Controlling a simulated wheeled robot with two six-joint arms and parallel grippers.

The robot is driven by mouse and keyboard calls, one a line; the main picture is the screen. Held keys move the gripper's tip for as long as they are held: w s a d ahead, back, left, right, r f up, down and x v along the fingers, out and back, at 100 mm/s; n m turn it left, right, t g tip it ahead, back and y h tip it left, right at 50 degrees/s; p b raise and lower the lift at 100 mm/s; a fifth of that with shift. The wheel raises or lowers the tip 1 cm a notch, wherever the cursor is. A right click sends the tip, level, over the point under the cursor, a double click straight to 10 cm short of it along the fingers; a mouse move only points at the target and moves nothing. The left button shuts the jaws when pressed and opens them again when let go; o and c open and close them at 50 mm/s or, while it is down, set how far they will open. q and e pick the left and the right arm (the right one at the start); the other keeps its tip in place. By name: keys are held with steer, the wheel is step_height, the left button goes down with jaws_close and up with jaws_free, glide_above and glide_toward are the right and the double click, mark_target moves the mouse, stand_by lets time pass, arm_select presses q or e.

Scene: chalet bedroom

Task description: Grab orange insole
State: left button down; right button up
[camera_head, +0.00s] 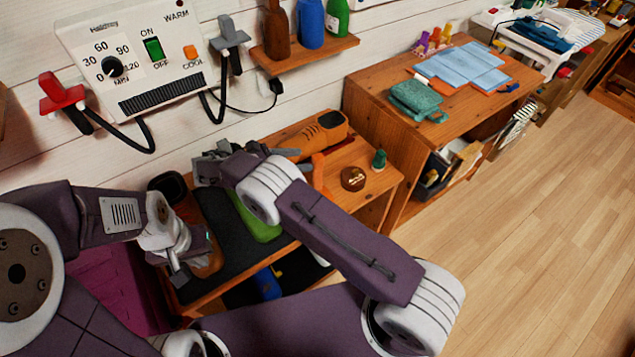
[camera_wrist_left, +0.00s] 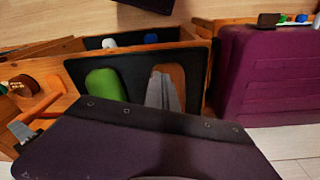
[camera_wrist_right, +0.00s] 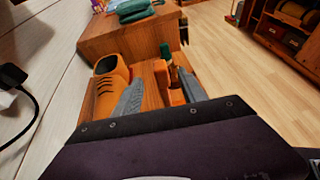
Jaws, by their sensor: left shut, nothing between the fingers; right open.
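The orange insole (camera_wrist_left: 174,72) lies beside the green insole (camera_wrist_left: 103,84) on a dark mat (camera_wrist_left: 133,75) in the left wrist view. In the head view, part of the orange insole (camera_head: 210,262) shows beside my left gripper, and the green insole (camera_head: 258,225) is partly hidden by my right arm. My left gripper (camera_head: 178,276) is shut and empty; its fingertips (camera_wrist_left: 160,76) overlap the orange insole in the left wrist view, and I cannot tell if they touch it. My right gripper (camera_wrist_right: 160,92) is open, with an orange object (camera_wrist_right: 163,78) visible between its fingers.
An orange shoe (camera_head: 322,133), a round brown tin (camera_head: 353,178) and a small green item (camera_head: 379,159) stand on the wooden bench. A wall dryer (camera_head: 135,60) with cables hangs behind. A purple case (camera_wrist_left: 270,75) stands beside the bench. Open floor lies right.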

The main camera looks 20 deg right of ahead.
mark_target(313, 159)
steer(key=x, duration=0.7)
steer(key=shift+d+f+p, duration=0.1)
steer(key=shift+p, duration=0.2)
steer(key=shift+s, duration=0.1)
jaws_close()
stand_by(0.9)
